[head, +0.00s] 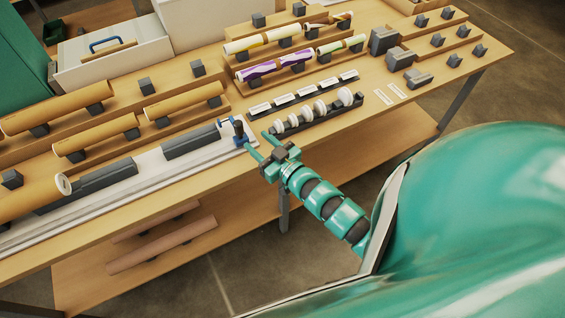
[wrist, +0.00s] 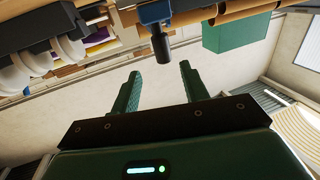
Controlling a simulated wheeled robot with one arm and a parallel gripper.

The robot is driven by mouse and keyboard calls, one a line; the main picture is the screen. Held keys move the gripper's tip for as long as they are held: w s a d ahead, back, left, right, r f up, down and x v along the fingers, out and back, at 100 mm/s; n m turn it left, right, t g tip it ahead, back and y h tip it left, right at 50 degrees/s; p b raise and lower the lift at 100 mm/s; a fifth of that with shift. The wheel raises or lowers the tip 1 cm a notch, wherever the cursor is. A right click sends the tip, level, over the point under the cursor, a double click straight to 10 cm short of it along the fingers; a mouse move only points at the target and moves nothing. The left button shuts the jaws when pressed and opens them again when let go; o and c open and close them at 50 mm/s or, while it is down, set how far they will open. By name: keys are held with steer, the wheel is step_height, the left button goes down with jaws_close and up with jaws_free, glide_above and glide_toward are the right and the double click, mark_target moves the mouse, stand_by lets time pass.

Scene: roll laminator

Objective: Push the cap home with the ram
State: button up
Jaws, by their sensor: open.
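The ram (head: 239,130) is a dark upright handle on a blue block at the right end of a pale rail (head: 150,180). In the wrist view the dark handle (wrist: 160,45) hangs down from its blue mount, just beyond the fingertips and roughly between them. My gripper (head: 260,144) is open and empty, its fingers pointing at the handle; they also show in the wrist view (wrist: 158,75). A cardboard tube (head: 30,196) lies at the left of the rail. A white cap (head: 63,184) shows at its right end; how deep it sits I cannot tell.
A dark rack of white caps (head: 320,107) stands just right of my gripper. Cardboard tubes (head: 97,134) lie on stands behind the rail. Patterned rolls (head: 275,67) and grey blocks (head: 398,57) stand farther back. The table's front edge runs below my gripper.

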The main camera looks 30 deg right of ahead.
steer(key=p+v, duration=0.1)
steer(key=v, duration=0.7)
steer(key=shift+s, duration=0.3)
steer(key=shift+d, duration=0.15)
